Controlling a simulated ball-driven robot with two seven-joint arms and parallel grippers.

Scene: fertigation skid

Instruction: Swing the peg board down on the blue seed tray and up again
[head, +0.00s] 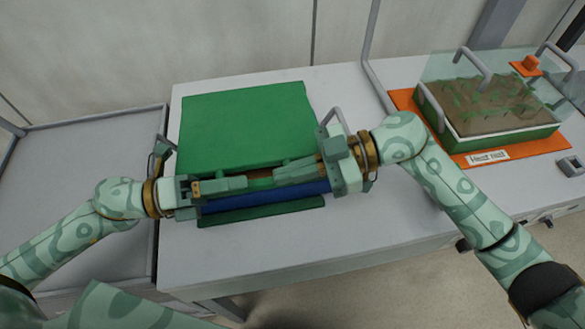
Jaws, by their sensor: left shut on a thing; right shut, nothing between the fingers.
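The peg board (245,125) is a flat green panel at the centre-left of the bench, its smooth face showing and no pegs visible. The blue seed tray (268,198) shows as a blue strip along its near side, above a green base edge (262,212). A little brown shows between board and tray. My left gripper (222,186) is shut at the left of the board's near edge, apparently on the board; the exact grip is hidden. My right gripper (285,175) is shut and empty, over the near edge at the right. I cannot tell whether the board touches the tray.
A planted tray (490,105) with a green rim stands on an orange mat (468,158) at the right, with a clear panel behind it. A small grey device (571,167) lies at the bench's right edge. The white bench top (370,205) is clear between them.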

